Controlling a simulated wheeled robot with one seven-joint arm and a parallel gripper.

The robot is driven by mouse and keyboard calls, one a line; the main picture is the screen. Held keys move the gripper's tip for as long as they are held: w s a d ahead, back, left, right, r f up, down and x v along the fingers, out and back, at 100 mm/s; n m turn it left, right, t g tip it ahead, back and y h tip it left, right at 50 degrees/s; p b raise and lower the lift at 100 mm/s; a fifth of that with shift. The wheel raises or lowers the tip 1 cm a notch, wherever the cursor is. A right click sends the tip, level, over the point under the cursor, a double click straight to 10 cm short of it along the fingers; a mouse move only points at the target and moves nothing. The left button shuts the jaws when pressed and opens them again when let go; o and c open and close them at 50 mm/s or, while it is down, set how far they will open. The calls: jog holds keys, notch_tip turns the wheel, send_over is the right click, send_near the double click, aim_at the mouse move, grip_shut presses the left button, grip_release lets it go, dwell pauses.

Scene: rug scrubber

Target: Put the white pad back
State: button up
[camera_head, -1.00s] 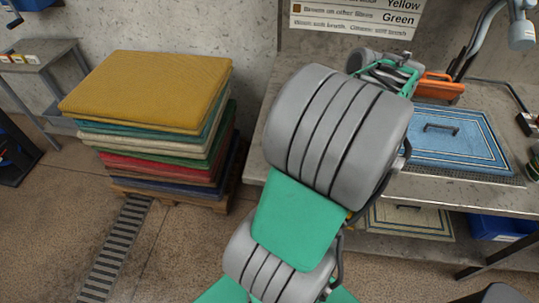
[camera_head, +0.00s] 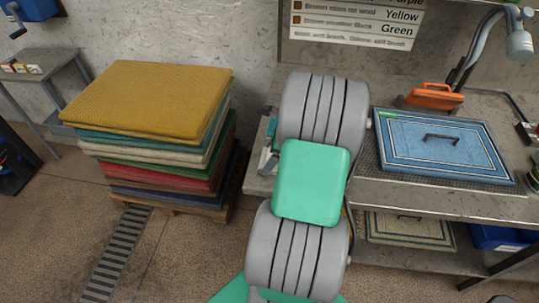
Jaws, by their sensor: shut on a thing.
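My gripper (camera_head: 267,158) shows only as a small teal and grey part at the left edge of my arm, over the left end of the grey bench (camera_head: 375,190). My arm hides most of it. It is shut on a small pale thing, but I cannot tell whether this is the white pad. No white pad shows clearly anywhere else. An orange-handled tool (camera_head: 433,96) stands at the back of the bench. A blue rug piece (camera_head: 440,167) with pale border lines and a dark handle lies in front of it, with a small green patch at its back left corner.
A stack of folded rugs, yellow on top (camera_head: 150,95), stands on a pallet at the left. A bordered beige mat (camera_head: 410,230) and a blue bin (camera_head: 497,238) are under the bench. A grey pipe arm (camera_head: 480,45) rises at the back right. A sign (camera_head: 350,17) hangs above.

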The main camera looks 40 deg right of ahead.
jog(key=shift+f, duration=0.1)
jog(key=o, duration=1)
jog(key=v, duration=1.2)
jog(key=w+a+r+n+h, duration=0.1)
jog(key=w+a+r+n, duration=0.1)
jog(key=a+n, duration=0.7)
jog(key=w+a+r+n+h, duration=0.1)
jog(key=w+a+r+n, duration=0.1)
jog(key=a+n, duration=0.65)
jog(key=s+a+n, duration=0.3)
jog(key=a+n, duration=0.2)
jog(key=a, duration=0.1)
jog(key=s+a+n, duration=0.2)
jog(key=a+n, duration=0.4)
jog(key=a, duration=0.1)
jog(key=shift+s+h+p, duration=0.35)
jog(key=shift+s+h, duration=0.05)
